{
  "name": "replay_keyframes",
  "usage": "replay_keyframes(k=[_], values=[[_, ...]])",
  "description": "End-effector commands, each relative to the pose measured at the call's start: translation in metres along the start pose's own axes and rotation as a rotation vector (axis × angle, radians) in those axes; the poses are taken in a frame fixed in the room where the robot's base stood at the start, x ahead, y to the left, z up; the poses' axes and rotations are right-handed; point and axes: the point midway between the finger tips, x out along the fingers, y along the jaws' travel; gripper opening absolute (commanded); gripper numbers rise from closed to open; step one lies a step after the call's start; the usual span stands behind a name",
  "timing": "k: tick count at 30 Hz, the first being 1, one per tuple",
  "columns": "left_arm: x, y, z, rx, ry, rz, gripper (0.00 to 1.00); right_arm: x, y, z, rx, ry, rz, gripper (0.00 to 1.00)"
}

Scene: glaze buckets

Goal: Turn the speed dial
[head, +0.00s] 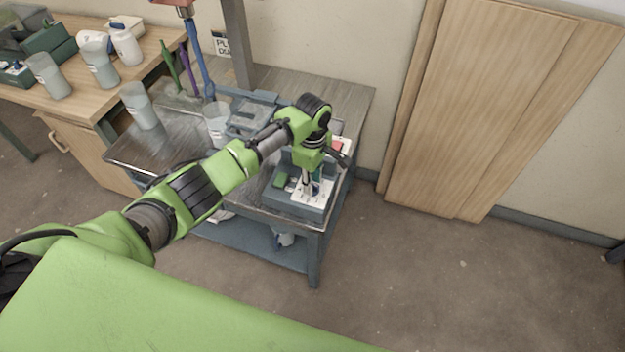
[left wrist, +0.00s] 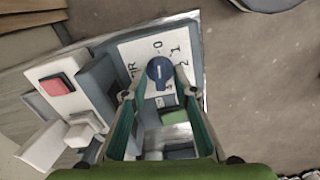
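The speed dial (left wrist: 159,72) is a round blue knob with a pale pointer line, set on a white panel (left wrist: 136,50) marked with 0, 1, 2 and more. In the left wrist view the pointer line lies roughly toward the 0. My left gripper (left wrist: 160,95) is open, its two fingertips apart with the dial between and just beyond them. I cannot tell whether either finger touches the knob. In the head view my left gripper (head: 309,188) points down over the control box (head: 308,207) and hides the dial. My right gripper is in neither view.
A red button (left wrist: 57,84) sits on a white plate beside the dial panel. The control box stands on a metal cart (head: 150,160) near its right front corner. Cups and a mixer stand left of it. Wooden boards (head: 480,100) lean on the wall.

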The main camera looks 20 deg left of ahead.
Motion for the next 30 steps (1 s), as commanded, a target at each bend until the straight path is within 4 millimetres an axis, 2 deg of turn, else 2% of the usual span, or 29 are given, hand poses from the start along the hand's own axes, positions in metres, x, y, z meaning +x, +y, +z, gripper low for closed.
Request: replay_keyframes(k=[6, 7, 9, 10, 22, 30], values=[[0.001, 0.0, 0.0, 0.001, -0.001, 0.0, 0.26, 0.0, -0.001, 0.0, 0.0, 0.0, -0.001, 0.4], [0.001, 0.0, 0.0, 0.001, -0.001, 0.0, 0.24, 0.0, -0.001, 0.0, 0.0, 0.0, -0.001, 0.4], [0.001, 0.0, 0.0, 0.0, -0.001, 0.0, 0.06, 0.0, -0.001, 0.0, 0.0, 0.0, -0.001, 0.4], [0.001, 0.0, 0.0, 0.0, -0.001, 0.0, 0.0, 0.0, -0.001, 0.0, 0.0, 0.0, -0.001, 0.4], [-0.001, 0.0, 0.001, 0.029, -0.001, -0.001, 0.0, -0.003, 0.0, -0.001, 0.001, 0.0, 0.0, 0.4], [-0.002, -0.001, 0.002, 0.177, -0.003, -0.003, 0.0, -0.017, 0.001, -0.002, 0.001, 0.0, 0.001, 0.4]])
